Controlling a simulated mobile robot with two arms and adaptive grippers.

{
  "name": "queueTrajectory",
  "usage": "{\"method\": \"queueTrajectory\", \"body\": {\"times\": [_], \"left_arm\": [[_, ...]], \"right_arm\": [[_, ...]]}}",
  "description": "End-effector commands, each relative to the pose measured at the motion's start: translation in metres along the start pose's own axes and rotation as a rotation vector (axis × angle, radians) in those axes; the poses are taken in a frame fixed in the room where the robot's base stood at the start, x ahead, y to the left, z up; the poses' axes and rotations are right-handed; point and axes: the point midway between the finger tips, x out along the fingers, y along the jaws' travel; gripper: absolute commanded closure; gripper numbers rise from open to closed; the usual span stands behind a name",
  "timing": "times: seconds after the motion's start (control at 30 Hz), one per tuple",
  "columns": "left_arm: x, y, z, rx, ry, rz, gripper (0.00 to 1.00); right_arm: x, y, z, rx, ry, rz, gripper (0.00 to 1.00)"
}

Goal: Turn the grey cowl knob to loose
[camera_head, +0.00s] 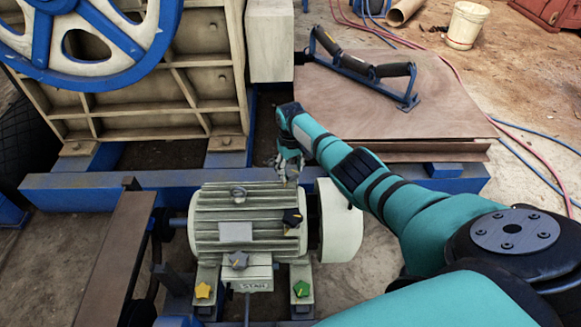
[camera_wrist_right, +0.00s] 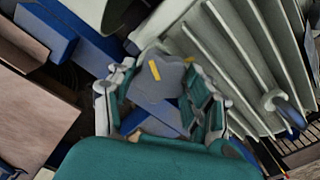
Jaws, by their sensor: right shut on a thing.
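A grey knob (camera_wrist_right: 172,78) with a yellow pointer mark shows between the fingers of my right gripper (camera_wrist_right: 160,106) in the right wrist view. The fingers are closed on its sides. In the head view my right gripper (camera_head: 289,168) reaches down at the far right corner of the ribbed motor (camera_head: 215,215), near the pale rounded cowl (camera_head: 340,222). I cannot make out the held knob there, behind the fingers. Another grey knob (camera_head: 238,260) sits on the motor's front box. My left gripper is not in view.
A black knob (camera_head: 292,217), a yellow knob (camera_head: 203,291) and a green knob (camera_head: 302,289) are around the motor. A blue beam (camera_head: 110,190) runs behind it. A roller frame (camera_head: 362,70) lies on brown sheets (camera_head: 450,95). A lifting eye (camera_wrist_right: 284,106) stands on the motor.

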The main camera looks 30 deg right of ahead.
Motion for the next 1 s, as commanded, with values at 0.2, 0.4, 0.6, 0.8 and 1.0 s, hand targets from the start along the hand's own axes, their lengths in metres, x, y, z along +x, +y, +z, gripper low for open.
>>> {"method": "queueTrajectory", "body": {"times": [0.2,0.4,0.6,0.8,1.0], "left_arm": [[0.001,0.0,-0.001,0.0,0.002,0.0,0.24],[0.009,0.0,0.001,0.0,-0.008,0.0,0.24],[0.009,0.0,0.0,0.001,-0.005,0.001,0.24],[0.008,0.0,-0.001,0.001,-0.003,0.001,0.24],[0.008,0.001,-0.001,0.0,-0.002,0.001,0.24]], "right_arm": [[-0.001,0.0,-0.001,-0.083,0.002,0.0,0.81],[-0.001,0.0,-0.001,-0.113,0.003,0.0,0.81],[-0.001,0.0,-0.001,-0.118,0.003,0.0,0.81],[-0.001,0.0,-0.001,-0.117,0.003,0.0,0.81],[-0.001,0.0,-0.001,-0.117,0.003,0.0,0.24]]}}
